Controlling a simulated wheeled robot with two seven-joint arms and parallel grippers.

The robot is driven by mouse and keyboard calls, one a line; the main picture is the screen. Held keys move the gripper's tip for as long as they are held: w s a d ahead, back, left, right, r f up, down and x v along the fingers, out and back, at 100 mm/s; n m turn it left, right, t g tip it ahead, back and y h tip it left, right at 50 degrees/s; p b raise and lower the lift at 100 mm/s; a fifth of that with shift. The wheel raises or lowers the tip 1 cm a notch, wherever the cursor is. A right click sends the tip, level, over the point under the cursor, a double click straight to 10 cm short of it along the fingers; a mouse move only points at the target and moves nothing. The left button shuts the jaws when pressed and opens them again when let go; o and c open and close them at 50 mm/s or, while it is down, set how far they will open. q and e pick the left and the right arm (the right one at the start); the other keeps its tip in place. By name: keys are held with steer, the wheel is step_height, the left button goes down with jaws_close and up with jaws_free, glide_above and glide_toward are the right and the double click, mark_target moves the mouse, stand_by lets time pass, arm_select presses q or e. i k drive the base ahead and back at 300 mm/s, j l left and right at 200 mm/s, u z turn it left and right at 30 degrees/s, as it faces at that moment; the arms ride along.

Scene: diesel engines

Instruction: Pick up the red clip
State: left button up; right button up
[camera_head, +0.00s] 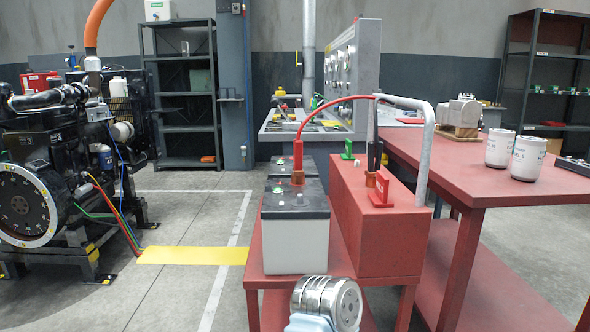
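A red clip (298,157) with a copper-coloured lower end stands upright at the top of a battery (296,240) with a black top and a white body. A red cable (335,101) rises from the clip and arcs right toward the grey handle of a red box. A dark clip (374,153), also with a copper-coloured end, stands over the red box (377,236). I cannot tell whether the red clip grips a terminal. Neither of my grippers is in view.
The battery and box stand on a low red table. A grey bent handle (428,150) rises beside the box. A red bench (480,172) with two white cans stands right. A silver cylindrical part (328,302) is at the bottom edge. A diesel engine (60,160) stands left.

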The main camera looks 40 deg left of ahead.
mark_target(297, 175)
steer(key=u, duration=1.5)
steer(key=i+j+z, duration=0.2)
steer(key=i+z, duration=0.25)
